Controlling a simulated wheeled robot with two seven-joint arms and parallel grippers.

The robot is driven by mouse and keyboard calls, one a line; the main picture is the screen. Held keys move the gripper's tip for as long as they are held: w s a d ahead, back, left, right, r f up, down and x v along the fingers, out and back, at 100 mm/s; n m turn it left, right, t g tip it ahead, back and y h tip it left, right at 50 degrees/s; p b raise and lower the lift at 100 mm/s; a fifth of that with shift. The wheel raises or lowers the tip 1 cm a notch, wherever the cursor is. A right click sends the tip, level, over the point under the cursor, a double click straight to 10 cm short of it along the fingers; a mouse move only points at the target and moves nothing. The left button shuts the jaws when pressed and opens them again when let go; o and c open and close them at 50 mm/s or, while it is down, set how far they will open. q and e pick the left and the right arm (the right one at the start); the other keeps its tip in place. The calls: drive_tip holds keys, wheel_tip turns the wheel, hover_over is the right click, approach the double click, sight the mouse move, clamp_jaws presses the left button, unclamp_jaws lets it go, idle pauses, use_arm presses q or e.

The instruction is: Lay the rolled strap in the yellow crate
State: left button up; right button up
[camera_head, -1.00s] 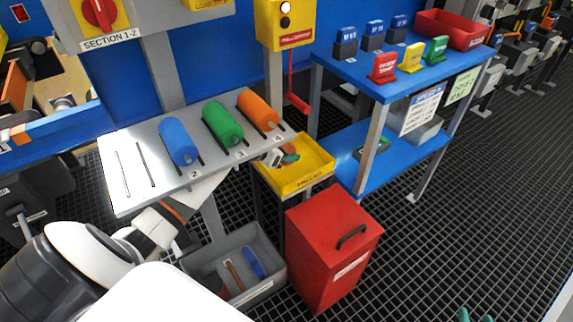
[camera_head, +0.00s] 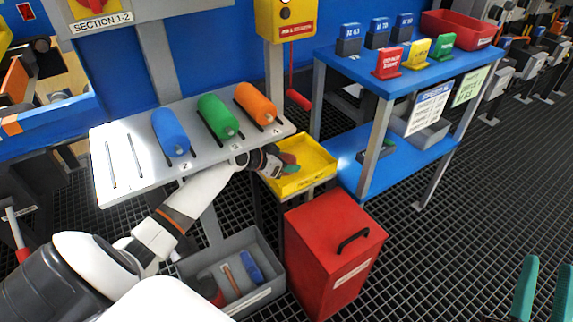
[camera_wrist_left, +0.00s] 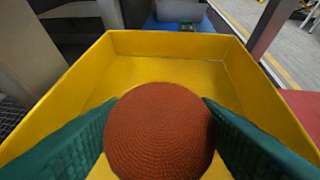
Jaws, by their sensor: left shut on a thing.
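The yellow crate (camera_head: 316,177) stands on a dark stand beside the end of the roll shelf. Its walls and bare floor fill much of the left wrist view (camera_wrist_left: 165,72). My left gripper (camera_head: 289,164) is at the crate's left part. In the left wrist view its green fingers are shut on the rolled strap (camera_wrist_left: 158,132), a round red-brown coil, between the crate's side walls. I cannot tell whether the strap touches the crate floor. The strap is hard to make out in the head view. My right gripper (camera_head: 546,290) shows two teal fingers, apart and empty, at the lower right.
A shelf with blue, green and orange rolls (camera_head: 217,116) lies left of the crate. A red bin (camera_head: 333,245) stands in front, beside a grey box (camera_head: 265,293) with tools. A blue table (camera_head: 375,80) with small labelled blocks is at the right.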

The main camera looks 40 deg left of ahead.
idle(0.3)
use_arm(q)
drive_tip(key=shift+f, duration=0.15)
drive_tip(key=o, duration=1)
